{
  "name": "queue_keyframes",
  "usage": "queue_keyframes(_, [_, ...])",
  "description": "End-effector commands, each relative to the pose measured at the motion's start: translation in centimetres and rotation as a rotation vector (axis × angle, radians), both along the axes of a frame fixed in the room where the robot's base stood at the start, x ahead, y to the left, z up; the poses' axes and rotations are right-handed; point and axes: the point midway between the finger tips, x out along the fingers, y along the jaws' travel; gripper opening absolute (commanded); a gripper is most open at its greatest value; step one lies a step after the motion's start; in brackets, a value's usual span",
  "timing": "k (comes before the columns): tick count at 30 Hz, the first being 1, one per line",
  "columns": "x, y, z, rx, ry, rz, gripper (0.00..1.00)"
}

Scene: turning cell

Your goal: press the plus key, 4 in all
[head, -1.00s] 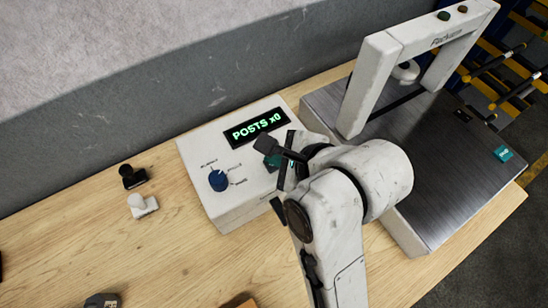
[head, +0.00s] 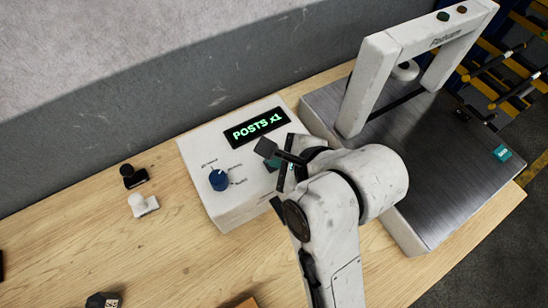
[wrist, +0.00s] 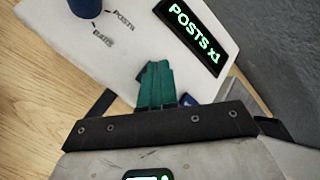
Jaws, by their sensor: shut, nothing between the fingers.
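The white control box (head: 215,150) stands on the wooden table. Its black display (head: 256,127) reads "POSTS x1" in green, and the wrist view shows the same display (wrist: 194,33). My gripper (head: 272,165) is over the right part of the box face, below the display. In the wrist view its teal fingers (wrist: 160,68) are shut together with nothing between them. The plus key is not clearly seen; my fingers cover that area. A dark edge shows beside the fingertips and a blue piece (wrist: 191,100) beside the fingers, but I cannot read either. Contact cannot be told.
A blue knob (head: 218,180) with printed labels is on the box's left side. A black stamp-like piece (head: 132,176) and a white one (head: 142,204) stand left of the box. A machine with a white arch (head: 375,75) and metal bed (head: 440,150) stands right.

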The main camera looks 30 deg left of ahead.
Motion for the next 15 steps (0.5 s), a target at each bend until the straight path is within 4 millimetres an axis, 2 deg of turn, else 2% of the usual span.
queue_keyframes(15, [0.0,0.0,1.1,-0.001,0.0,0.0,0.0])
